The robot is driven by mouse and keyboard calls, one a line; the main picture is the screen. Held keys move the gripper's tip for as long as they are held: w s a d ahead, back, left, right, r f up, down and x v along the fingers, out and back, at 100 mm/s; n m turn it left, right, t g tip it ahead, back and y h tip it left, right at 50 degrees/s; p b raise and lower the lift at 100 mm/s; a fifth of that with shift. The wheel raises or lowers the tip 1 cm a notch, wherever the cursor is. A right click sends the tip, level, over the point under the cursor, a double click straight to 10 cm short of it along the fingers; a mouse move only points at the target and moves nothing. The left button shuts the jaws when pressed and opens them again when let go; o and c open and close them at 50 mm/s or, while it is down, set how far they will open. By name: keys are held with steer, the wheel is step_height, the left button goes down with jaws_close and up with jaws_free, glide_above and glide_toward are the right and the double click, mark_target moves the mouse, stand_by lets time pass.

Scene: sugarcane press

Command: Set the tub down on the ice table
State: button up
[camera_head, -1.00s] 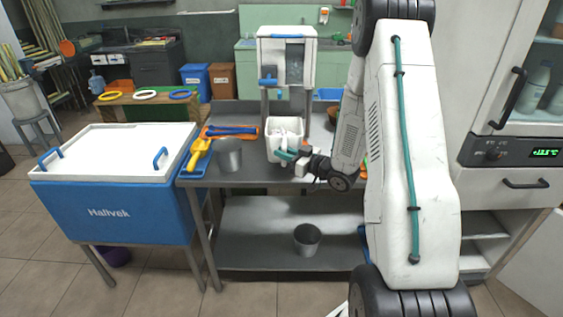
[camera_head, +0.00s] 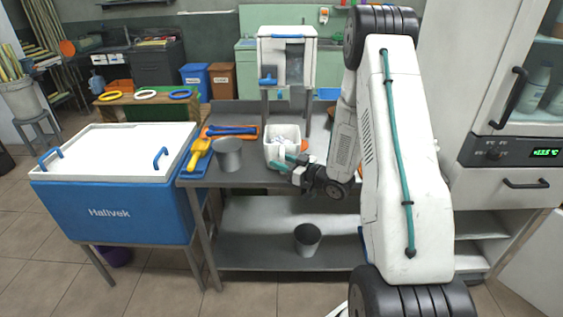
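The white tub (camera_head: 279,151) is upright or slightly tilted over the steel table (camera_head: 252,178), in front of the ice machine (camera_head: 287,62). Pale, clear pieces show inside it. My gripper (camera_head: 289,163) reaches in from the right, its teal fingers at the tub's front right wall. The fingers appear shut on that wall, though the exact contact is small and partly hidden. Whether the tub's base touches the tabletop cannot be told.
A grey metal cup (camera_head: 228,155) stands just left of the tub. A blue tray with a yellow scoop (camera_head: 199,152) and an orange tray (camera_head: 215,131) lie further left. The blue cooler (camera_head: 112,211) adjoins the table. Another metal cup (camera_head: 307,240) is on the lower shelf.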

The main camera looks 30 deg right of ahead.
steer(key=shift+r, duration=0.1)
steer(key=v, duration=1.2)
steer(key=w+r+g+h, duration=0.4)
steer(key=w+r+h, duration=0.2)
steer(key=r, duration=0.1)
steer(key=s+a+r+m+g+h, duration=0.2)
steer(key=s+a+r+g+h, duration=0.15)
steer(key=r, duration=0.35)
steer(key=s+a+r+m+g+y, duration=0.1)
steer(key=s+a+r+g, duration=0.1)
steer(key=s+a, duration=0.4)
steer(key=s+a+r+g, duration=0.3)
steer(key=s+a, duration=0.3)
steer(key=s, duration=0.6)
steer(key=s+a+r+m+g+y, duration=0.1)
steer(key=s+a+r+g, duration=0.2)
steer(key=s+a, duration=0.3)
steer(key=s, duration=0.4)
steer(key=shift+a+m+y, duration=0.25)
steer(key=shift+m+y, duration=0.05)
steer(key=shift+y, duration=0.05)
